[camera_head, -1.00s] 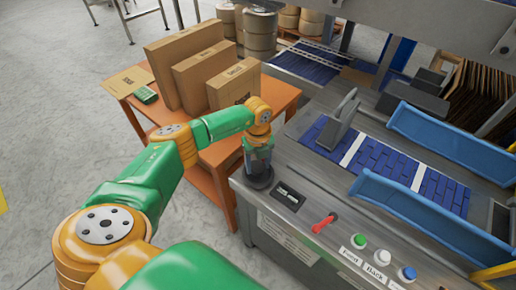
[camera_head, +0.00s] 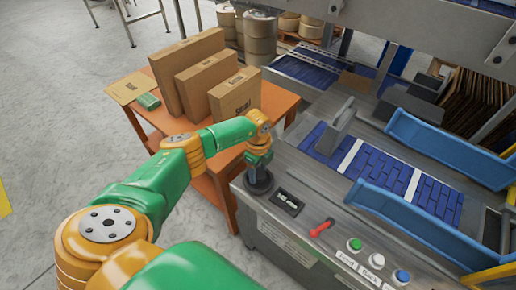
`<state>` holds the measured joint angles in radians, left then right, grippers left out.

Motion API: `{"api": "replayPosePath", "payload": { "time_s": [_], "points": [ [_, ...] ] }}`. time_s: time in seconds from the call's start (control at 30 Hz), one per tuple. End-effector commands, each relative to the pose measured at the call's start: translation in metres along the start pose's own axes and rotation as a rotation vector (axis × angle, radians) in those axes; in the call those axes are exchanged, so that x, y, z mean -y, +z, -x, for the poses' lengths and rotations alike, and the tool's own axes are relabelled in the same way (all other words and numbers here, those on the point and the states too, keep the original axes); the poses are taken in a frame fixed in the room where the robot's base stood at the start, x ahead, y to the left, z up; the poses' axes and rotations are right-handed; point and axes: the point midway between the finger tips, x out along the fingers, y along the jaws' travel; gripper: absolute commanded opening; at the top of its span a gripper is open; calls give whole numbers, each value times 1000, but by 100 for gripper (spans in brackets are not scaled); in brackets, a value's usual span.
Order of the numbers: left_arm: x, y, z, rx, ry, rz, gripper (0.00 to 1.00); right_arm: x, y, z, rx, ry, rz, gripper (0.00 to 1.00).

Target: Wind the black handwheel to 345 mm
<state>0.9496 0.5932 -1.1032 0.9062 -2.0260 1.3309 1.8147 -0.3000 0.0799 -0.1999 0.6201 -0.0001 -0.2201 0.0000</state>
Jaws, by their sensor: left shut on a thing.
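The black handwheel (camera_head: 258,183) sits on the near left corner of the grey machine top. My left gripper (camera_head: 259,163) reaches down over it from above and is shut on it; the fingertips are small and partly hidden by the wrist. A small dark display (camera_head: 287,201) lies just right of the handwheel; its reading is too small to make out. My right gripper is not in view.
A red lever (camera_head: 322,228) and green, white and blue buttons (camera_head: 377,261) line the machine's front edge. Blue guide rails (camera_head: 420,222) flank the belt. Cardboard boxes (camera_head: 236,97) stand on an orange table (camera_head: 280,100) behind my left arm.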

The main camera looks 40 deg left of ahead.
Motion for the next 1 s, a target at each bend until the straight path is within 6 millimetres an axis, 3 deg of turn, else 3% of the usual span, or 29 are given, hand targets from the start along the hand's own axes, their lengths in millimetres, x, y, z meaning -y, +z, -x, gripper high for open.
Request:
{"api": "replayPosePath", "payload": {
  "time_s": [0.47,0.5,0.6,0.87,1.0],
  "points": [
    [-1,-1,-2,-3,4,12,3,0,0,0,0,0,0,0],
    [-1,-1,-2,-3,4,12,64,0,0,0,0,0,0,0],
    [-1,-1,-1,-2,3,12,89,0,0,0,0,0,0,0],
    [0,0,0,-1,1,12,89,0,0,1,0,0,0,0],
    [0,0,20,-1,-2,10,89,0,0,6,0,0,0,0]
  ]
}}
